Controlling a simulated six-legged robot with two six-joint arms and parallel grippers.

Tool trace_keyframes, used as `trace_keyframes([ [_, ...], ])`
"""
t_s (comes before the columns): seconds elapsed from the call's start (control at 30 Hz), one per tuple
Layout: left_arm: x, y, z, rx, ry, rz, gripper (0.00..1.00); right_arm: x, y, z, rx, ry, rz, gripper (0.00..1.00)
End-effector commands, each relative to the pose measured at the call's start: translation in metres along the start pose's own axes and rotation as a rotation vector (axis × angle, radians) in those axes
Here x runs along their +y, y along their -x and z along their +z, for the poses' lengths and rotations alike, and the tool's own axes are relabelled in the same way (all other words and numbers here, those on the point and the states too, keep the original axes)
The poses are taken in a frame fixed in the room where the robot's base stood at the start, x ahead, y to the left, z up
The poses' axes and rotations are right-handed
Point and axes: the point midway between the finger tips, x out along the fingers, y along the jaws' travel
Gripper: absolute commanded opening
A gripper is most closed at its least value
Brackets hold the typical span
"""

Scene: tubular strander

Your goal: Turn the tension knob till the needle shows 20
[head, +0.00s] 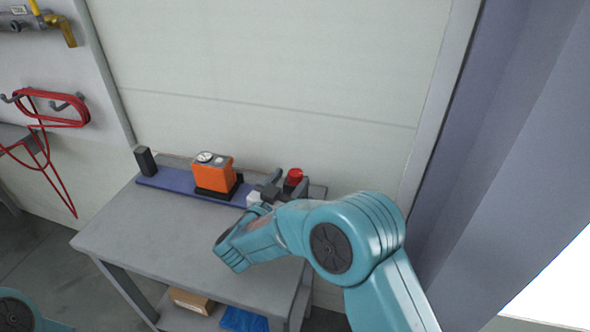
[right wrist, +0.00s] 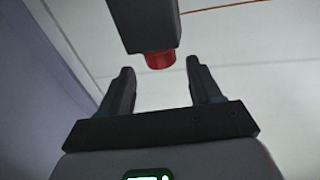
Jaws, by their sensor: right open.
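The red tension knob (head: 295,174) sits at the right end of the blue rail on the bench. In the right wrist view the knob (right wrist: 160,61) sticks out of the end of a dark block (right wrist: 145,25). My right gripper (right wrist: 160,66) is open, its fingertips on either side of the knob with gaps showing; I cannot tell whether the knob lies fully between them. The orange gauge box (head: 213,174) stands on the rail with a round white dial (head: 205,157) on top. Its needle is too small to read. My left gripper is out of view.
The blue rail (head: 165,181) lies along the back of the grey bench (head: 140,222), with a black block (head: 146,160) at its left end. The bench front is clear. A wall stands behind, and a grey-violet post (head: 500,180) rises to the right.

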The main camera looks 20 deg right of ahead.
Motion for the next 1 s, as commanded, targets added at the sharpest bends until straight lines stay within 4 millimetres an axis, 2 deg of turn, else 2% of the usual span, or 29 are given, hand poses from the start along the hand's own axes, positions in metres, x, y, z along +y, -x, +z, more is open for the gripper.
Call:
trace_keyframes([
  [0.1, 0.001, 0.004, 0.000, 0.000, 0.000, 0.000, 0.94, 0.000, -0.021, 0.000, 0.000, 0.001, 0.003, 0.63],
  [0.23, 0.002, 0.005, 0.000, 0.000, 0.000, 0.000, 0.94, -0.001, -0.035, 0.000, -0.001, 0.001, 0.001, 0.63],
  [0.57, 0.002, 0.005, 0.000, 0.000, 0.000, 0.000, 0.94, -0.003, -0.040, 0.001, 0.000, 0.001, -0.001, 0.63],
  [0.6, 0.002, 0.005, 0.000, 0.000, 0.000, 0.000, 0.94, -0.003, -0.040, 0.001, 0.000, 0.001, -0.001, 0.57],
  [0.73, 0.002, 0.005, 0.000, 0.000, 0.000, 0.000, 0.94, -0.003, -0.040, 0.001, 0.000, 0.001, 0.000, 0.15],
  [1.0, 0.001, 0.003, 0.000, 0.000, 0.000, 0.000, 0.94, -0.004, -0.040, 0.001, 0.008, -0.002, 0.071, 0.13],
])
